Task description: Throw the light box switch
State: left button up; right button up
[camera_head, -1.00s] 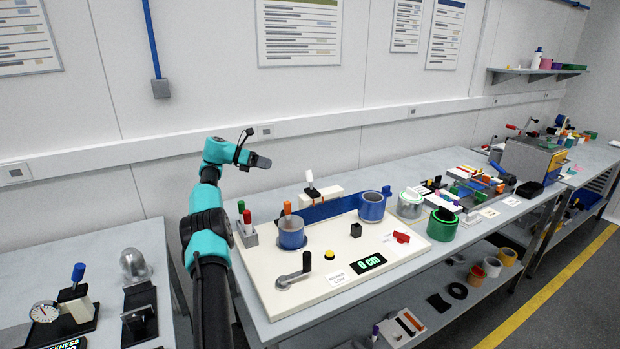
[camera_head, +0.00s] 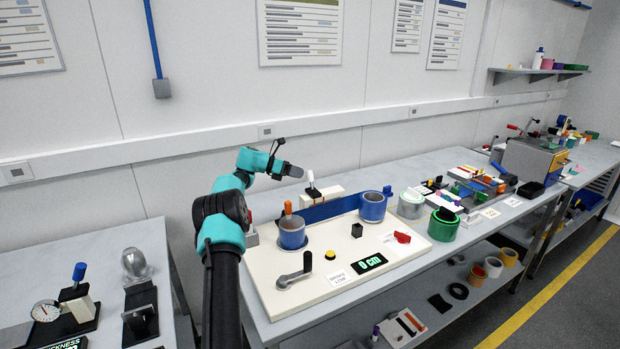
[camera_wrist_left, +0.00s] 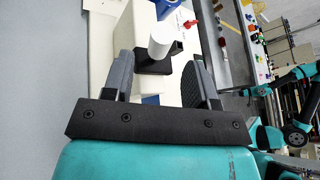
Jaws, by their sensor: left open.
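The switch has a white handle (camera_head: 310,178) on a dark base, on a cream box (camera_head: 326,196) at the back of the bench, by the wall. My left gripper (camera_head: 299,172) is just left of and slightly above the handle. In the left wrist view the white handle (camera_wrist_left: 161,38) stands on its black bracket (camera_wrist_left: 152,62), ahead of and between the spread fingers of my left gripper (camera_wrist_left: 162,68). I see no finger clearly touching it. A small dark arm end, likely my right gripper (camera_wrist_left: 246,92), shows at the right of that view; its jaws are too small to read.
A cream board (camera_head: 300,308) holds a blue cup (camera_head: 292,234), a crank (camera_head: 294,272), a yellow button (camera_head: 330,255) and a display (camera_head: 369,263). A blue ring (camera_head: 372,207) and a green ring (camera_head: 442,224) stand to the right. The wall is close behind the box.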

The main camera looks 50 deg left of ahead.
aim_at(310, 176)
pick_arm(q)
jog(key=x, duration=0.5)
jog(key=shift+w+d+f, duration=0.15)
jog(key=shift+w+d, duration=0.05)
jog(key=shift+c, duration=0.2)
grip_shut()
